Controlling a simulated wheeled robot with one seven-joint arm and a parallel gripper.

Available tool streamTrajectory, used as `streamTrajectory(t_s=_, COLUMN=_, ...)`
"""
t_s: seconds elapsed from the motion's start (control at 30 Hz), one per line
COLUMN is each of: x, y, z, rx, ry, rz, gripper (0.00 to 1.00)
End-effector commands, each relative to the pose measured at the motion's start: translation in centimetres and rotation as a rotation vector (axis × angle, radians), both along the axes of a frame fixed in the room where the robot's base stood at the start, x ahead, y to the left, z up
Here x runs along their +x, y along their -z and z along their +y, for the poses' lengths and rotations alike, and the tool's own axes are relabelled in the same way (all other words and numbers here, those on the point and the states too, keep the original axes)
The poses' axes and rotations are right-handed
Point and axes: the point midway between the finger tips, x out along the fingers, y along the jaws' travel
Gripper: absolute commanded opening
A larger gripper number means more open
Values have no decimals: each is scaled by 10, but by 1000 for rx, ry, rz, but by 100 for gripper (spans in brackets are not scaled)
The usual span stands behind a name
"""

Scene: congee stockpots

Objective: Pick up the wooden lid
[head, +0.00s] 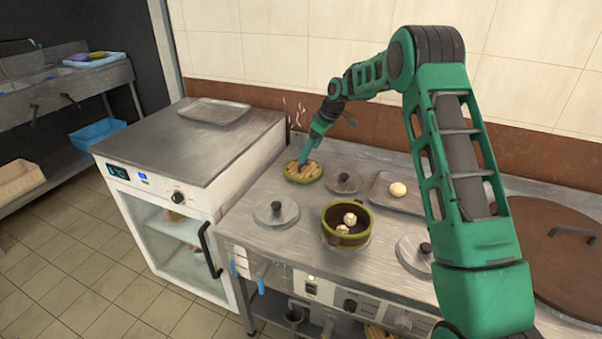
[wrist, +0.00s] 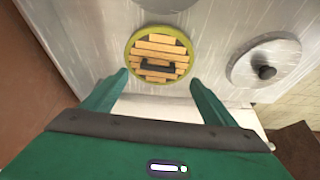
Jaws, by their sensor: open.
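The round wooden lid (head: 291,174) has pale slats, a yellow-green rim and a dark bar handle. It lies at the back left of the steel worktop; whether a pot is beneath it I cannot tell. In the wrist view the wooden lid (wrist: 160,48) is seen from above, with its handle near the jaws. My gripper (head: 305,162) points down over the lid and partly hides it in the head view. In the wrist view my gripper (wrist: 158,81) is open and empty, one finger to each side of the handle. No contact is visible.
A green-rimmed pot (head: 327,237) holds pale buns. Round metal lids with black knobs (head: 276,213) lie nearby. A metal tray (head: 402,200) carries a bun. A large brown round lid (head: 555,240) lies at right. A tiled wall (head: 275,50) rises behind.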

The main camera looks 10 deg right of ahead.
Motion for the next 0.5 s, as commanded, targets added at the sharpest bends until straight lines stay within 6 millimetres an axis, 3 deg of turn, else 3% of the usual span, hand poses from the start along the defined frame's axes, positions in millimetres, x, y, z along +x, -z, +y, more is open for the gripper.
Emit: streamTrajectory(t_s=0.5, x=19, y=49, z=13, rx=0, ry=0, rz=3, gripper=80)
